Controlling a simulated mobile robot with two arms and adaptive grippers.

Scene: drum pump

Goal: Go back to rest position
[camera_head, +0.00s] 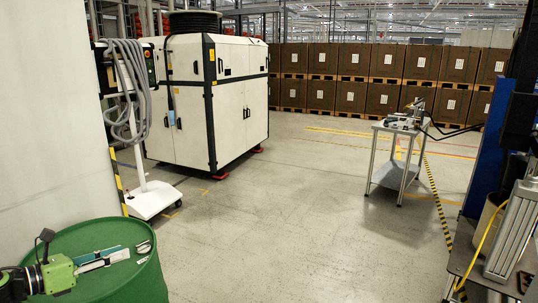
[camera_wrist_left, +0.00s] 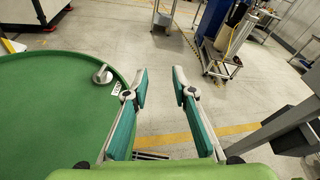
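My left gripper (camera_head: 118,256) reaches in from the lower left of the head view, over the top of a green drum (camera_head: 95,236). Its teal-padded fingers are apart in the left wrist view (camera_wrist_left: 160,82), with nothing between them but floor behind. The drum fills the left of the wrist view (camera_wrist_left: 45,110). A small metal fitting (camera_wrist_left: 102,75) with a white label sits near the drum's rim, left of the fingers and apart from them. My right gripper is not in view.
A white machine cabinet (camera_head: 235,100) and a white wheeled stand (camera_head: 152,197) with grey hoses stand beyond the drum. A small table (camera_head: 392,178) bears equipment at right. Blue column (camera_head: 487,150) and metal equipment are at the right edge. The middle floor is clear.

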